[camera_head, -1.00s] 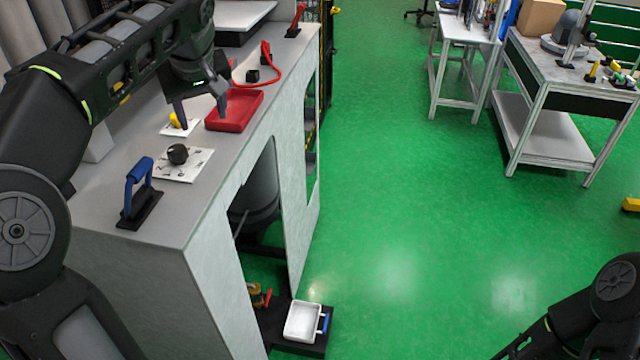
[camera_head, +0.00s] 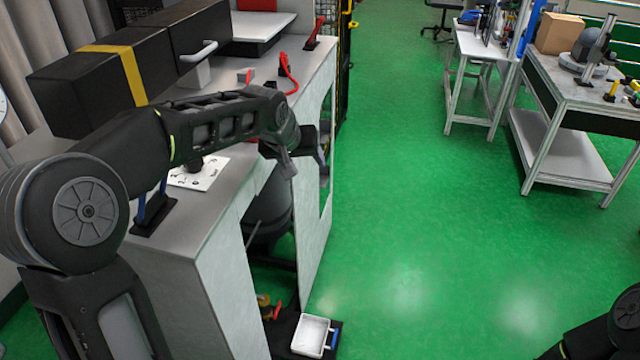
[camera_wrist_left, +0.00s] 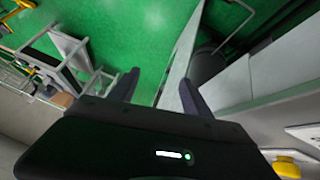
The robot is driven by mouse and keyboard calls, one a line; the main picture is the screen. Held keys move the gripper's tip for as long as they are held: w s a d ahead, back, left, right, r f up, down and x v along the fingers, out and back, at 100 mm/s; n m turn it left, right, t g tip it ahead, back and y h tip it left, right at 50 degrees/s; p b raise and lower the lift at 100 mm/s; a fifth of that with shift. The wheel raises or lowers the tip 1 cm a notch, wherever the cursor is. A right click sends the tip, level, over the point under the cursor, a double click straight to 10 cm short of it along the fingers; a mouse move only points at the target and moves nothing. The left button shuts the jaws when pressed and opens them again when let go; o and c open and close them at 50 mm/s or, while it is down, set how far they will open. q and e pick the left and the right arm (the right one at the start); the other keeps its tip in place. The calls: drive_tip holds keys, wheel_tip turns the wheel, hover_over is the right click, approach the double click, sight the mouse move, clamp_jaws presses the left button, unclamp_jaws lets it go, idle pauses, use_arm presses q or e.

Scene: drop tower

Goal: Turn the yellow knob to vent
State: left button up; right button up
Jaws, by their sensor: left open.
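The yellow knob (camera_wrist_left: 287,168) shows at the lower right edge of the left wrist view, on a white plate, partly cut off. In the head view my left arm hides it. My left gripper (camera_head: 303,166) is open and empty, past the right edge of the grey bench (camera_head: 222,215), its fingers apart from the knob. Its two fingers also show in the left wrist view (camera_wrist_left: 158,92), with green floor between them. A black knob (camera_head: 194,166) on a white marked plate (camera_head: 208,180) is partly behind my arm. My right gripper is out of view.
A blue handle (camera_head: 152,208) stands at the bench's near end. A black box with a yellow band (camera_head: 128,70) is behind my left arm. A red cable (camera_head: 289,72) lies farther back. Green floor (camera_head: 420,240) to the right is clear.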

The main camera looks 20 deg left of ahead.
use_arm(q)
drive_tip(key=d+f+m+h, duration=0.1)
drive_tip(key=d+f, duration=0.2)
drive_tip(key=f, duration=0.2)
drive_tip(key=shift+w+d+f, duration=0.2)
drive_tip(key=shift+d+f, duration=0.2)
drive_tip(key=s+d+f+h, duration=0.1)
drive_tip(key=s+d+f, duration=0.25)
drive_tip(key=f, duration=0.35)
drive_tip(key=s+d+f+m+g, duration=0.1)
drive_tip(key=s+d+f, duration=0.25)
drive_tip(key=f, duration=0.35)
drive_tip(key=s+d+f+h, duration=0.1)
drive_tip(key=s+d+f, duration=0.1)
drive_tip(key=d+f, duration=0.35)
drive_tip(key=s+d+f+g, duration=0.1)
drive_tip(key=s+f+g, duration=0.1)
drive_tip(key=s+f, duration=0.3)
drive_tip(key=s+d+f+g, duration=0.1)
drive_tip(key=s+f, duration=0.5)
drive_tip(key=s, duration=0.6)
drive_tip(key=s+d+f+g+h, duration=0.1)
drive_tip(key=s+d+f+g, duration=0.1)
drive_tip(key=s+f, duration=0.4)
drive_tip(key=s, duration=0.3)
drive_tip(key=shift+s+d+g, duration=0.25)
drive_tip(key=shift+d+g, duration=0.05)
drive_tip(key=shift+d, duration=0.05)
